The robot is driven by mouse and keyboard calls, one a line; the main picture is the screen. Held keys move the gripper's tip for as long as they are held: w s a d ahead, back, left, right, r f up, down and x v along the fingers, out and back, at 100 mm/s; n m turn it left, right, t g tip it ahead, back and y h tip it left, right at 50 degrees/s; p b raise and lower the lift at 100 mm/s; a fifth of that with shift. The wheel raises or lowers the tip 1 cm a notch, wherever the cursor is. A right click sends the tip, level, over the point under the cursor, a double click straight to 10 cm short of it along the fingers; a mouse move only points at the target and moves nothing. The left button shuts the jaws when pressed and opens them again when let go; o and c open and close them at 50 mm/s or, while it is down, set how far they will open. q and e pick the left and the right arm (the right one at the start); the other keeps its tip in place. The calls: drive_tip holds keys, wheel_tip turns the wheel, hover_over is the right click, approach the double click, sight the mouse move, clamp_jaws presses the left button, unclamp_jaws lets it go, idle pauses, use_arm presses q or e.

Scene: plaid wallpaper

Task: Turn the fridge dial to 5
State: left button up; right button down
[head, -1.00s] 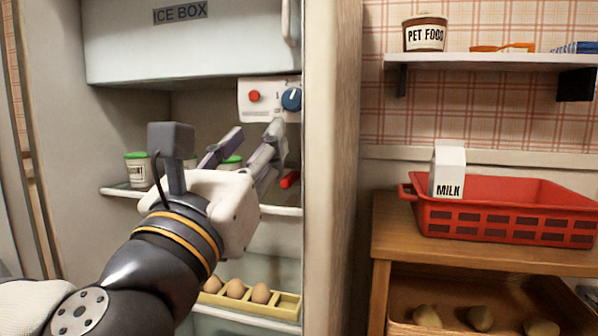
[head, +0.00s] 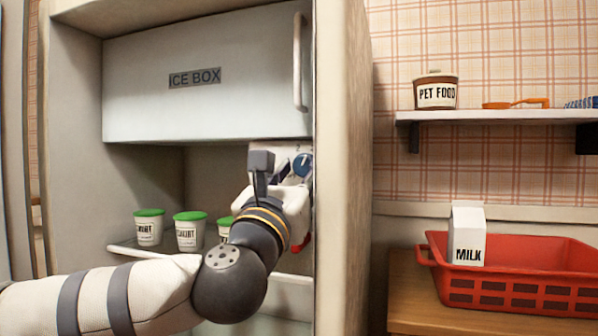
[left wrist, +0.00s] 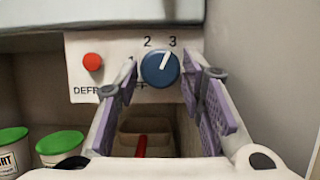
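The blue fridge dial (head: 302,165) sits on a white panel inside the fridge, right under the ice box. In the left wrist view the dial (left wrist: 157,72) has a white pointer aimed up and right, towards the 3. The marks 1, 2 and 3 show around it; the right side of the scale is hidden behind a finger. My left gripper (left wrist: 160,76) is open, with its purple-padded fingers to either side of the dial. I cannot tell whether they touch it. In the head view the left gripper (head: 292,178) partly covers the panel. My right gripper is not in view.
A red button (left wrist: 92,60) is left of the dial. The ice box door (head: 150,110) hangs above, and the fridge side wall (head: 342,200) is close on the right. Green-lidded yogurt cups (head: 149,227) stand on the shelf below. A red crate (head: 520,270) is outside.

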use_arm(q)
clamp_jaws()
drive_tip(key=shift+m, duration=0.4)
